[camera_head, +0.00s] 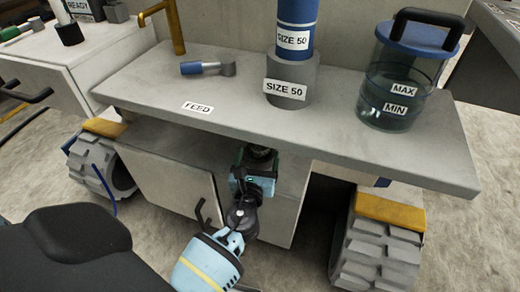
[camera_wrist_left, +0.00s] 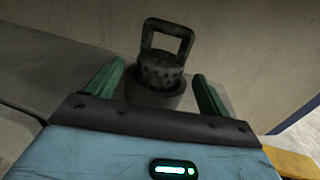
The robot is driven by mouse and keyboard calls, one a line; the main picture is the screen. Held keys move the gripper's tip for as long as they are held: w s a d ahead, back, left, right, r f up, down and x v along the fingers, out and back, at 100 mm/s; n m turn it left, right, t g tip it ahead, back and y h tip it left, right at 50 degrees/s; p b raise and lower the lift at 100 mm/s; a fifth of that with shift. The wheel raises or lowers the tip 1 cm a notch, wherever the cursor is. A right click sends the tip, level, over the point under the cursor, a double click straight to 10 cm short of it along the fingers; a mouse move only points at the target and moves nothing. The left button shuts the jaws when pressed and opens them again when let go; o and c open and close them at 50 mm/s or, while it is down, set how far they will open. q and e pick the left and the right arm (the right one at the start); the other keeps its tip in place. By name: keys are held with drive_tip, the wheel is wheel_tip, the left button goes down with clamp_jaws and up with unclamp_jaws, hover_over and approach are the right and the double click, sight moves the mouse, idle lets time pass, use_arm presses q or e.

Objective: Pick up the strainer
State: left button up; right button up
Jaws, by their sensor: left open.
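The strainer (camera_wrist_left: 162,70) is a dark, speckled round piece with a square loop handle on top. In the left wrist view it sits in a dark round holder (camera_wrist_left: 155,96). My left gripper (camera_wrist_left: 158,76) is open, its two green fingers apart on either side of the strainer in the picture; I cannot tell whether they touch it. In the head view my left gripper (camera_head: 256,162) reaches under the counter, and a small dark part of the strainer (camera_head: 261,151) shows just beyond it. My right gripper is not in view.
The counter (camera_head: 200,108) overhangs my left gripper. An open cabinet door (camera_head: 165,183) with a black handle stands left of my arm. On the counter are a brass tap (camera_head: 177,25), a blue "SIZE 50" cylinder (camera_head: 296,22) in a grey holder, and a clear jug (camera_head: 395,88).

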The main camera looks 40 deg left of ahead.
sight(258, 156)
use_arm(q)
drive_tip(key=x, duration=0.3)
drive_tip(key=shift+w+a+f+b, duration=0.1)
drive_tip(key=shift+w+a+b, duration=0.05)
drive_tip(key=shift+w+b, duration=0.2)
drive_tip(key=shift+w+a, duration=0.15)
drive_tip(key=shift+w, duration=0.15)
drive_tip(key=c, duration=1.1)
drive_tip(key=shift+r, duration=0.25)
